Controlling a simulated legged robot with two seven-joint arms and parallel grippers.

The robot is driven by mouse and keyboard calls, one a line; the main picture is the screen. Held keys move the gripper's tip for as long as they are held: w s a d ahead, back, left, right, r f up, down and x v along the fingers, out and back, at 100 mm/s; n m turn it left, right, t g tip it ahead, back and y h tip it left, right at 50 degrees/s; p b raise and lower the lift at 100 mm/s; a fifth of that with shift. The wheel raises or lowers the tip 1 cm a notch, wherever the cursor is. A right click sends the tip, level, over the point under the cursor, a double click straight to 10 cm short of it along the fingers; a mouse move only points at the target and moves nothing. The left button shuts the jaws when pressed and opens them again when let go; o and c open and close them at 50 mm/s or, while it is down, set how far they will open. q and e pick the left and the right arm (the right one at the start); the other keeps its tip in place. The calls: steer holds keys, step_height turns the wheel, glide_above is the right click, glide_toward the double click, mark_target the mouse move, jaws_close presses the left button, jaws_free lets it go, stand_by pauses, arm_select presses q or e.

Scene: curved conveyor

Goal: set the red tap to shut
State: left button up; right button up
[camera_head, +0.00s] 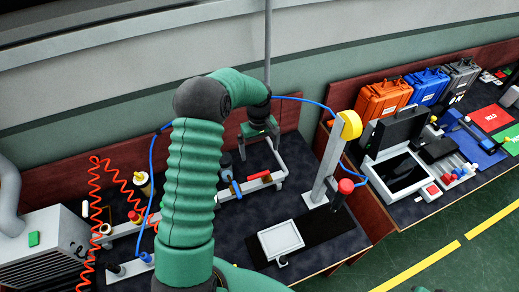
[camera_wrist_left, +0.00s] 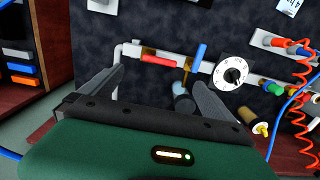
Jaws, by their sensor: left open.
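The red tap (camera_head: 259,176) is a red lever on a pale pipe on the dark worktop. It also shows in the left wrist view (camera_wrist_left: 158,59), where its lever lies roughly along the pipe. A blue-handled tap (camera_wrist_left: 198,56) is beside it on the same pipe, its lever across the pipe. My left gripper (camera_head: 259,137) is above and behind the red tap in the head view. Its open fingers (camera_wrist_left: 157,78) show in the left wrist view, apart on either side of the tap, touching nothing I can make out.
A white dial (camera_wrist_left: 231,73) sits along the pipe. A white-framed tray (camera_head: 281,240) lies in front. Red coiled hose (camera_head: 96,190) hangs at the left.

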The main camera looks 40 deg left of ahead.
arm_select(q)
steer(key=shift+a+r+p, duration=0.2)
steer(key=shift+r+p, duration=0.6)
steer(key=shift+r, duration=0.55)
steer(key=shift+d, duration=0.1)
step_height(320, 180, up, 17)
steer(key=b, duration=0.2)
steer(key=shift+w+a+f+b, duration=0.15)
steer(key=shift+w+a+b, duration=0.05)
steer(key=shift+a+b, duration=0.1)
